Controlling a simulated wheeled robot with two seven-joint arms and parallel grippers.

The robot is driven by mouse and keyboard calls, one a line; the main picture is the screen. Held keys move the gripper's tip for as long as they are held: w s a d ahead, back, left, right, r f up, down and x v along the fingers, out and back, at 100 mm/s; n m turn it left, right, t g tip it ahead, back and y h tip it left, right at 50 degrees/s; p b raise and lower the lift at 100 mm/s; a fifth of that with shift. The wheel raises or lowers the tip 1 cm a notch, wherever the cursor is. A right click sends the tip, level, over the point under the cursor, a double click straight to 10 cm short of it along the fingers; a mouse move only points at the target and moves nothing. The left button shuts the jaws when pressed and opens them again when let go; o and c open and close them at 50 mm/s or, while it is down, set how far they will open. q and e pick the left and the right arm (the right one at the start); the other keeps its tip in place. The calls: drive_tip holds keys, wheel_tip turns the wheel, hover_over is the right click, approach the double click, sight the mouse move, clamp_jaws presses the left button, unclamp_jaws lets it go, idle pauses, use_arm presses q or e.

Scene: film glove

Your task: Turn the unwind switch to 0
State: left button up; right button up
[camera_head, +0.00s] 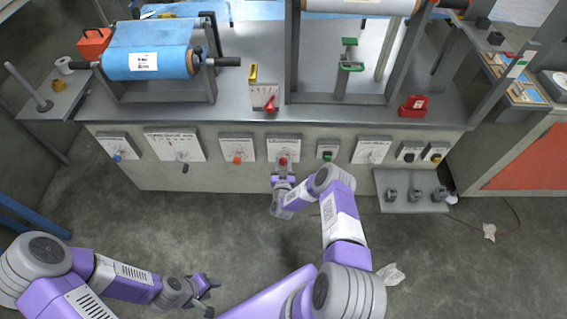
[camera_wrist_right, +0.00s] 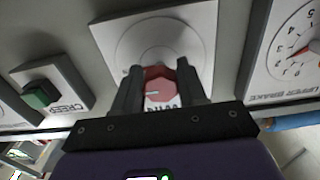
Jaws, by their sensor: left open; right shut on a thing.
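The unwind switch is a red knob (camera_head: 283,161) on a white dial plate (camera_head: 284,149) at the middle of the machine's front panel. In the right wrist view the red knob (camera_wrist_right: 158,85) sits between the two dark fingers, with a pale mark on its face. The dial's printing is partly hidden by the fingers. My right gripper (camera_head: 283,172) is shut on the knob from the front; it also shows in the right wrist view (camera_wrist_right: 158,92). My left gripper (camera_head: 212,297) is open and empty, low over the floor, well away from the panel.
The green creep button (camera_head: 327,155) and the orange-red upper brake knob (camera_head: 237,160) flank the switch; both show in the wrist view. More dials line the panel. A grey shelf (camera_head: 408,180) juts out at right. The floor in front is mostly clear, with crumpled paper (camera_head: 390,273).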

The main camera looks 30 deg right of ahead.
drive_tip(key=shift+n, duration=0.3)
drive_tip(key=n+p, duration=0.1)
drive_tip(key=n, duration=0.1)
drive_tip(key=shift+n, duration=0.4)
drive_tip(key=n, duration=0.3)
drive_tip(key=shift+n, duration=0.3)
drive_tip(key=n, duration=0.6)
drive_tip(key=shift+s+d+b, duration=0.1)
drive_tip(key=shift+b, duration=0.3)
drive_tip(key=shift+d+r+n, duration=0.1)
drive_tip(key=shift+d+n, duration=0.05)
drive_tip(key=shift+n, duration=2.25)
drive_tip(key=shift+s, duration=0.1)
drive_tip(key=o, duration=0.9)
drive_tip(key=shift+c, duration=0.2)
drive_tip(key=shift+o, duration=0.8)
